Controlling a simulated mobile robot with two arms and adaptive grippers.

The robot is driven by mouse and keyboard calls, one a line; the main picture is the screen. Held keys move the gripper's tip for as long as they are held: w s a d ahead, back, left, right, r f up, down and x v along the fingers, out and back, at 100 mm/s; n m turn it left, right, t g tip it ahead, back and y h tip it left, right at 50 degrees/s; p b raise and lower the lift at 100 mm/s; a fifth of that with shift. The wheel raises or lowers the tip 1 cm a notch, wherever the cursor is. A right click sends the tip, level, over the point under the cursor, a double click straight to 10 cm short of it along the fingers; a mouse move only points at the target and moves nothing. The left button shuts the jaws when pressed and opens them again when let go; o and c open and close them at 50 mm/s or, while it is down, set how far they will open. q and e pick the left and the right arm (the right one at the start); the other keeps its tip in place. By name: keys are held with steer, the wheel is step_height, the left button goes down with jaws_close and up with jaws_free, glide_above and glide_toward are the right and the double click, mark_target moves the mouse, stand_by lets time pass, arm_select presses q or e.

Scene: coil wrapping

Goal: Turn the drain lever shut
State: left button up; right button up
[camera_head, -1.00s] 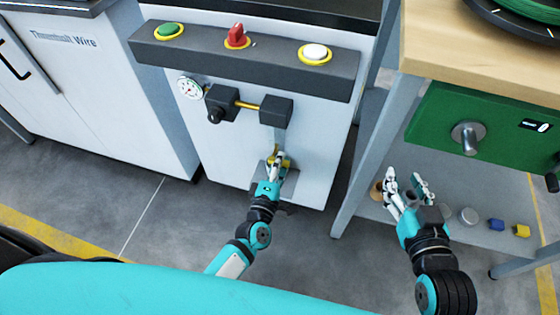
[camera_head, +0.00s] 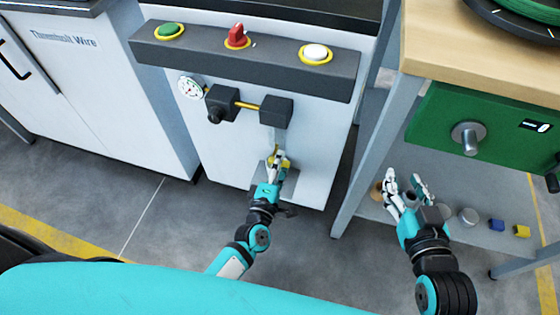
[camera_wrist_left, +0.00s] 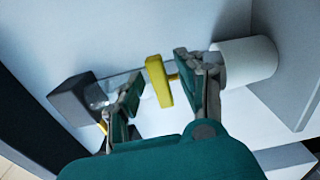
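The drain lever is a yellow bar (camera_wrist_left: 158,82) low on the white machine front. In the head view its yellow part (camera_head: 285,161) is mostly hidden by my left gripper (camera_head: 277,160). In the left wrist view my left gripper (camera_wrist_left: 157,72) has its two fingers apart, with the yellow lever between them. The lever lies nearer the right finger, and a gap shows to the left finger. I cannot tell whether the right finger touches it. My right gripper (camera_head: 408,188) is open and empty beside the workbench.
A white cylinder (camera_wrist_left: 248,62) stands right behind the right finger, and a dark block (camera_wrist_left: 72,98) with a clear tube lies left. Above are a gauge (camera_head: 190,87), a dark valve block (camera_head: 276,111) and a button panel (camera_head: 270,60). A bench leg (camera_head: 375,150) stands between my grippers.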

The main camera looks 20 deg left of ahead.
arm_select(q)
steer(key=s, duration=1.1)
steer(key=shift+s+a, duration=0.2)
steer(key=shift+s, duration=0.05)
